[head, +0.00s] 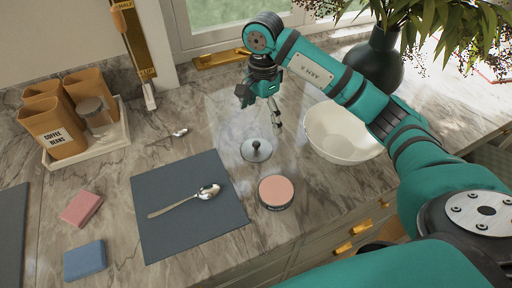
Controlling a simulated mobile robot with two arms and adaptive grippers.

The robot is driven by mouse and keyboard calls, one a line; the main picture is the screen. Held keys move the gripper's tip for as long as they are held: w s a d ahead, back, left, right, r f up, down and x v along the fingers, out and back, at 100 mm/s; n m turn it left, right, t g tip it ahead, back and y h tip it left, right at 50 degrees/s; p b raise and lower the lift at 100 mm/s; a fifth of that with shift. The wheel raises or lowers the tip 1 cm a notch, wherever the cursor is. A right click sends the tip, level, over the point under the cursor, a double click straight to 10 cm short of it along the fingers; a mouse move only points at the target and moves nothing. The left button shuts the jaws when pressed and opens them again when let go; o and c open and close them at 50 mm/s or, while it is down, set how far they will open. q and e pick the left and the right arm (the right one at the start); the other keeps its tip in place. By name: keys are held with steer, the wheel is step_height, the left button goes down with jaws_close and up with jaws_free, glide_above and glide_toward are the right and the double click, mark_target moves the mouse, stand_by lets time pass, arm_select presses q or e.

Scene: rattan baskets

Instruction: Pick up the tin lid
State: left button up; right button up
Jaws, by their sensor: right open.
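The tin lid is most likely the round metal lid with a dark knob (256,150), lying flat on the marble counter in the middle of the head view. My right gripper (262,115) is open and empty, pointing down above and just behind the lid, apart from it. A round tin with a pink top (276,191) stands in front of the lid. My left gripper is not in view.
A white bowl (342,132) stands right of the lid. A dark mat (180,232) with a spoon (185,200) lies to the left. Bags in a tray (92,153) stand at the far left. A dark vase (373,62) stands behind. Pink (82,208) and blue (84,261) blocks lie front left.

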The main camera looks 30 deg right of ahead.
steer(key=p, duration=0.1)
glide_above(259, 143)
steer(key=f, duration=0.5)
steer(key=shift+d, duration=0.4)
steer(key=f+p, duration=0.2)
steer(key=f, duration=0.2)
steer(key=shift+w+a+f+p, duration=0.15)
steer(key=shift+a+f+p, duration=0.2)
steer(key=shift+f+p, duration=0.05)
steer(key=shift+f, duration=0.5)
steer(key=c, duration=1)
steer(key=shift+r, duration=0.1)
